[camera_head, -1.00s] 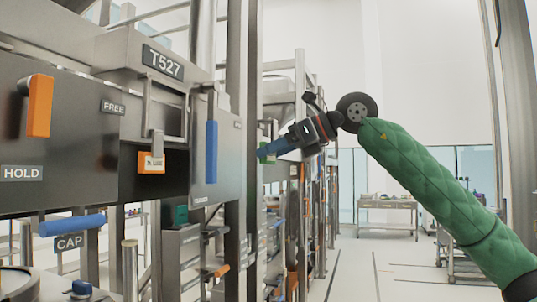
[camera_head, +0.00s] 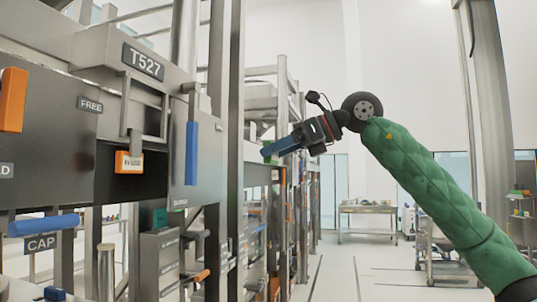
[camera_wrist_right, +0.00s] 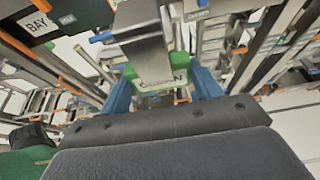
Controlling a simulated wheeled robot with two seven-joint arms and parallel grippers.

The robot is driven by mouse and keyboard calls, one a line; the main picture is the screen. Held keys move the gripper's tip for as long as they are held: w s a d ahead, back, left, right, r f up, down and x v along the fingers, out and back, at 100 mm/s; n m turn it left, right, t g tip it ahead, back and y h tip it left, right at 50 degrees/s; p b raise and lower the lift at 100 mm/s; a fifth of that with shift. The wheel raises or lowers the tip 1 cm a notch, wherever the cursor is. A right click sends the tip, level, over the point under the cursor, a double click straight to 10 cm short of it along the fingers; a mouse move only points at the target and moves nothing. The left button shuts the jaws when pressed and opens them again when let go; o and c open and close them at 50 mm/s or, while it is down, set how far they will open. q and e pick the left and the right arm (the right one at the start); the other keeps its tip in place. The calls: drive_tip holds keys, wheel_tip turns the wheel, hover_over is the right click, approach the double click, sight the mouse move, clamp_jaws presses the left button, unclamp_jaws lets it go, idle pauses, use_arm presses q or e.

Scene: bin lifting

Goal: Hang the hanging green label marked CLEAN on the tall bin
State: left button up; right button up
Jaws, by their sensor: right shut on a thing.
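My right gripper (camera_head: 272,149) reaches in from the right, its blue fingers pointing left, beside the steel unit marked T527 (camera_head: 108,50). In the right wrist view its blue fingers (camera_wrist_right: 162,92) are shut on the green label (camera_wrist_right: 180,60) with a white strip reading CLEAN. A grey metal piece (camera_wrist_right: 148,50) stands in front of the label and covers part of it; I cannot tell whether it belongs to the label. In the head view the label is too small to make out clearly. I cannot tell which structure is the tall bin. My left gripper is not in view.
An orange tag (camera_head: 129,162) hangs on the T527 unit, with an orange handle (camera_head: 12,98) and a blue handle (camera_head: 191,152) beside it. A steel post (camera_head: 235,130) stands left of my right gripper. A table (camera_head: 367,209) is far back. The aisle floor is open.

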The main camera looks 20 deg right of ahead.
drive_tip(key=s+d+b, duration=0.1)
drive_tip(key=s+d, duration=0.3)
drive_tip(key=d, duration=0.1)
drive_tip(key=shift+d, duration=0.2)
idle(0.3)
drive_tip(key=shift+w, duration=0.1)
idle(0.3)
